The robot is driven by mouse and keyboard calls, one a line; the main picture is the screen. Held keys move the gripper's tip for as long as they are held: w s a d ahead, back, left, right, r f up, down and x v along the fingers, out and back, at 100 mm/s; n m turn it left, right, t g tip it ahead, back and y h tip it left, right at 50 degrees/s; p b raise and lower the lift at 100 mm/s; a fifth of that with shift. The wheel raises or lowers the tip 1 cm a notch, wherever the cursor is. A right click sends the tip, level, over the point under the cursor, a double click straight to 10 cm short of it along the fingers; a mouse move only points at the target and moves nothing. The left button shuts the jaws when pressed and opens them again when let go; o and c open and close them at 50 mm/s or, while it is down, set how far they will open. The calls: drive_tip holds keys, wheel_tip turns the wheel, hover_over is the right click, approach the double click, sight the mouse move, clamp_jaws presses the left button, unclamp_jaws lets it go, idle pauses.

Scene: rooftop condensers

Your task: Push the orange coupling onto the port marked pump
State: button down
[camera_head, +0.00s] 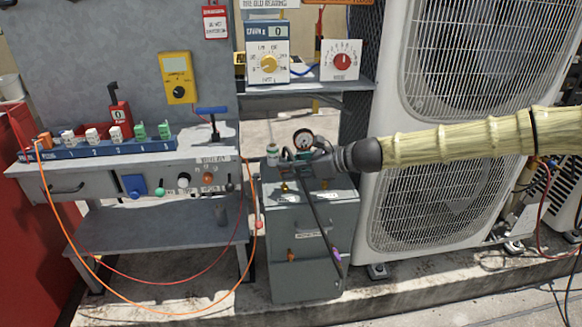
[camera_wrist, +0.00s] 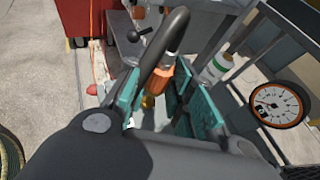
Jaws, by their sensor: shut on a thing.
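My gripper (camera_head: 300,170) is over the top of a grey cabinet (camera_head: 315,225). In the wrist view its teal fingers (camera_wrist: 160,97) are closed around the orange coupling (camera_wrist: 160,80), which sits on the end of a thick black hose (camera_wrist: 165,42). In the head view the hose hangs down the cabinet's front, and the coupling is hidden by my gripper. A brass fitting (camera_wrist: 148,102) shows just below the coupling in the wrist view. I cannot tell whether they touch. Port labels on the cabinet are too small to read.
A round gauge (camera_head: 303,138) and a white-green bottle (camera_head: 272,153) stand close behind my gripper. A workbench (camera_head: 70,162) with a blue connector rail (camera_head: 100,148) is at left. A large condenser unit (camera_head: 395,120) is at right. Orange and red cables hang before the bench.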

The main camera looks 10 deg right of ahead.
sight(284, 158)
drive_tip(key=shift+f, duration=0.45)
drive_tip(key=shift+f+b, duration=0.75)
drive_tip(key=shift+f, duration=0.65)
idle(2.7)
drive_tip(key=c, duration=1.2)
unclamp_jaws()
drive_tip(key=shift+o, duration=0.2)
drive_tip(key=shift+r, duration=0.1)
wheel_tip(284, 158, up, 7)
drive_tip(key=p, duration=0.6)
drive_tip(key=shift+r+p, duration=0.15)
drive_tip(key=shift+p, duration=0.25)
drive_tip(key=shift+s, duration=0.1)
